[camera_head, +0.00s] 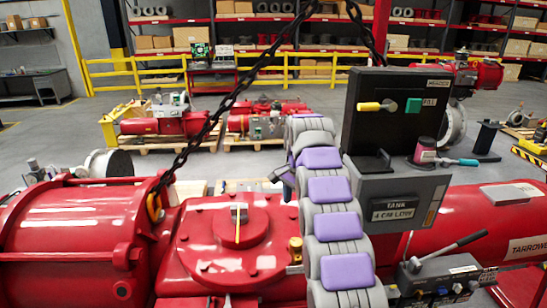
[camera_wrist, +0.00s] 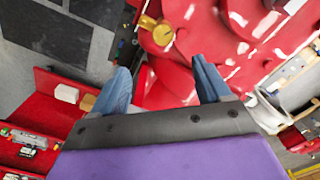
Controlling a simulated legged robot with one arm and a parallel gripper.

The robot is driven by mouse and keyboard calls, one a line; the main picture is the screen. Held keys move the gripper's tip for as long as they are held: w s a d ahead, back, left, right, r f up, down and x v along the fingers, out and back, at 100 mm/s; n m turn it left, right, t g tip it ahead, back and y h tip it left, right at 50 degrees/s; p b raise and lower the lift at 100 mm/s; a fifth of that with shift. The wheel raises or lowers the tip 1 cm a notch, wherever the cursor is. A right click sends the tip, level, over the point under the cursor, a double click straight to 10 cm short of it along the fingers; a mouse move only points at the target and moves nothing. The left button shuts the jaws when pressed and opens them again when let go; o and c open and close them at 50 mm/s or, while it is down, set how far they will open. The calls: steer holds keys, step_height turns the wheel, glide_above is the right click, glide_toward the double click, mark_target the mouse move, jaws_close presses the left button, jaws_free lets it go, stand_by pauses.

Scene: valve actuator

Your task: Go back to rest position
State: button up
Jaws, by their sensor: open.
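My gripper (camera_wrist: 160,84) shows in the wrist view with its two blue fingers spread apart and nothing between them. Red actuator surface lies beyond the fingers.
A black control box (camera_head: 395,120) with a yellow handle (camera_head: 376,106) stands close right of my arm. A lever (camera_head: 455,246) sits at lower right. A chain (camera_head: 235,92) hangs across the upper left to the actuator. Yellow railings (camera_head: 140,73) and shelves stand behind.

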steer(key=s+f+n+g+b, duration=0.1)
steer(key=s+f+n+b, duration=0.35)
steer(key=s, duration=0.85)
steer(key=s+f+n+b, duration=0.1)
steer(key=s+f+b, duration=0.1)
steer(key=s+b, duration=0.8)
steer(key=s+f+n+b, duration=0.2)
steer(key=s+f+b, duration=0.2)
steer(key=s+f, duration=0.5)
steer(key=s+f+n+b, duration=0.3)
steer(key=s+f, duration=0.6)
steer(key=s, duration=1.1)
steer(key=shift+d+f+g+b, duration=0.25)
steer(key=shift+g+b, duration=0.15)
steer(key=shift+b, duration=0.2)
steer(key=shift+r, duration=0.1)
